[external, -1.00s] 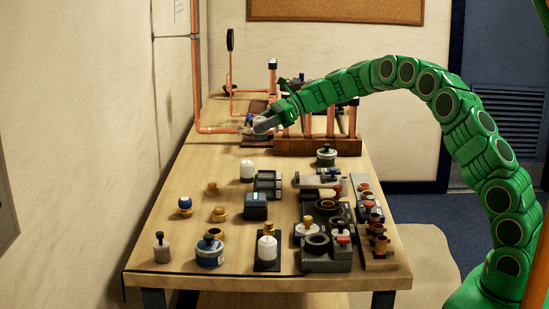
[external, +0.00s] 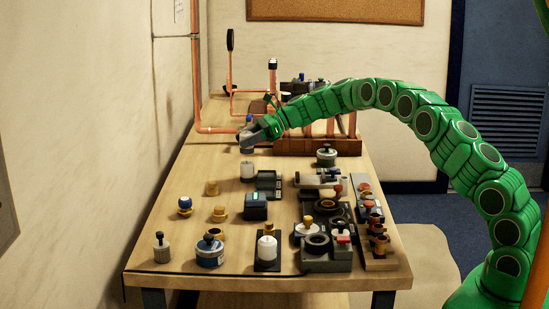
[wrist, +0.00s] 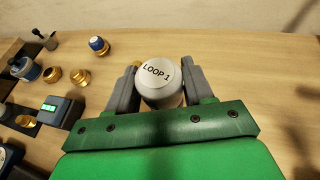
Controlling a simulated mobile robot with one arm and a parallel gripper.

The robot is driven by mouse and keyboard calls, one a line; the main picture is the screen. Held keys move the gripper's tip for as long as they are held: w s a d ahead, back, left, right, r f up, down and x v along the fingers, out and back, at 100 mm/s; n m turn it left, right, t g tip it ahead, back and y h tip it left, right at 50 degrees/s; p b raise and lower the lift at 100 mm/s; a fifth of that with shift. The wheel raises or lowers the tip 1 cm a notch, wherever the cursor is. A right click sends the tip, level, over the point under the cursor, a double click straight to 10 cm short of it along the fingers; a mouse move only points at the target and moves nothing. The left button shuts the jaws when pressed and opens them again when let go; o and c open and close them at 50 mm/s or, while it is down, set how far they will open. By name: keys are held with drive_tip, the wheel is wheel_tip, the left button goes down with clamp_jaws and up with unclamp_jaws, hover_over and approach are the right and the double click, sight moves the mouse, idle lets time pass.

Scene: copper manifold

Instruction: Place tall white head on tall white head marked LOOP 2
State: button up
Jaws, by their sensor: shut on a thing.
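A tall white head (wrist: 158,84) with a round LOOP 1 label on top sits between the two fingers of my gripper (wrist: 160,80) in the wrist view. The fingers are shut on its sides. In the external view my gripper (external: 248,138) is above a white cylinder-shaped head (external: 247,170) standing upright on the table. The held head is hard to make out there, and the gap to the standing head is unclear. The standing head's label cannot be read, and it is hidden in the wrist view. Another white head (external: 267,249) stands on a black base near the front edge.
A grey device with a green display (external: 256,206) stands just in front of the standing head. Brass cups (external: 220,213) and a blue-capped piece (external: 185,206) lie to the left. A copper pipe manifold on a wooden base (external: 315,146) is behind right. Bare table lies left of the head.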

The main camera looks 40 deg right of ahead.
drive_tip(key=shift+w+f, duration=0.1)
drive_tip(key=shift+f, duration=1.6)
drive_tip(key=shift+f, duration=0.1)
drive_tip(key=o, duration=1.1)
drive_tip(key=shift+d+r, duration=0.25)
drive_tip(key=v, duration=1.1)
drive_tip(key=shift+s+d, duration=0.2)
drive_tip(key=shift+s, duration=0.1)
